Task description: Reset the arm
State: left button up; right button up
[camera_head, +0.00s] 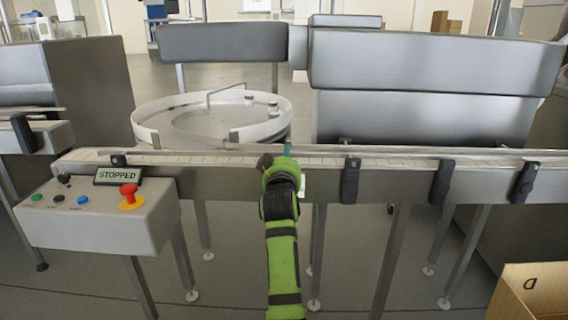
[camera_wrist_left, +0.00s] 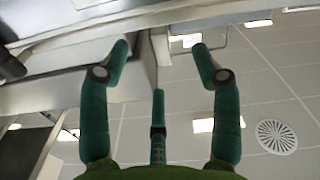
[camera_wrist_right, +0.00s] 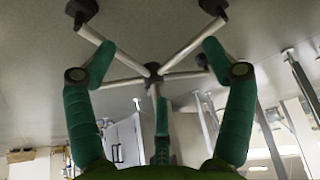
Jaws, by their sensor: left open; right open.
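My left arm, green with black bands, reaches up the middle of the head view to the conveyor (camera_head: 420,152). Its gripper (camera_head: 287,149) shows only as a small teal tip at the conveyor's near rail, mostly hidden behind the wrist; I cannot tell if it touches. In the left wrist view the left gripper (camera_wrist_left: 160,50) has its teal fingers spread with nothing between them. My right gripper is outside the head view. In the right wrist view the right gripper (camera_wrist_right: 158,48) is open and empty, with a star-shaped metal leg base (camera_wrist_right: 153,72) beyond it.
A control box (camera_head: 100,215) with a red knob (camera_head: 128,192) and a "STOPPED" display (camera_head: 118,176) stands at the left. A round white-rimmed turntable (camera_head: 145,115) is behind the conveyor. A cardboard box (camera_head: 545,290) is at the lower right. Metal legs stand under the conveyor.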

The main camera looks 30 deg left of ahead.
dwell(0.3)
